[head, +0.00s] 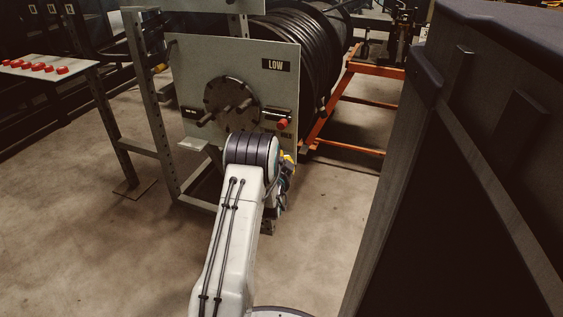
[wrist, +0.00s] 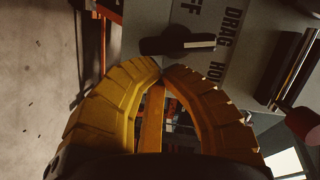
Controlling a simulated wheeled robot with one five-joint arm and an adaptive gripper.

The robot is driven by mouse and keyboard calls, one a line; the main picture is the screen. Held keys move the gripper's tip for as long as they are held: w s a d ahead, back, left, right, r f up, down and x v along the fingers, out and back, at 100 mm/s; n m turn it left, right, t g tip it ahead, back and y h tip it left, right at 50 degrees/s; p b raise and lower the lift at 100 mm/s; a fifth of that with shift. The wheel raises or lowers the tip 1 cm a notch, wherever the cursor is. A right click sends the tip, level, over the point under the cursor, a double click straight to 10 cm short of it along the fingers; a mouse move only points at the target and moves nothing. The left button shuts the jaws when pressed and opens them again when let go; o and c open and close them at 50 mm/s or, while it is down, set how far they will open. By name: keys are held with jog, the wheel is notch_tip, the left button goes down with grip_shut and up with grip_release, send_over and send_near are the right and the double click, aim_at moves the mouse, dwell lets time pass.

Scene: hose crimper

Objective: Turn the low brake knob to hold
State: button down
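The low brake knob (wrist: 178,42) is a black bar-shaped knob with a white pointer line at its right end in the wrist view. It sits on the grey panel (wrist: 235,75), beside partly visible lettering that reads FF, DRAG and HO. In the head view the panel (head: 188,72) bears a LOW label, and my arm hides the knob. My gripper (wrist: 161,74) has yellow fingers with tips together, just below the knob in the picture and apart from it. Nothing is held at the tips. The gripper (head: 288,158) is mostly hidden in the head view.
A red-tipped handle (head: 283,124) sticks out of the panel near the knob; its red end (wrist: 305,125) shows at right in the wrist view. A round crank plate (head: 230,103) is to its left. A large dark cabinet (head: 470,190) stands close on the right.

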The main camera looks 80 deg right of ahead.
jog(key=shift+w+d+f+m, duration=0.1)
jog(key=shift+w+f+m, duration=0.15)
jog(key=shift+f+m, duration=0.45)
jog(key=m, duration=0.1)
jog(key=m+h, duration=0.1)
jog(key=m, duration=0.2)
jog(key=shift+w+d+f+m, duration=0.15)
jog(key=shift+w+f+m, duration=0.15)
jog(key=shift+w, duration=0.1)
jog(key=shift+f, duration=0.15)
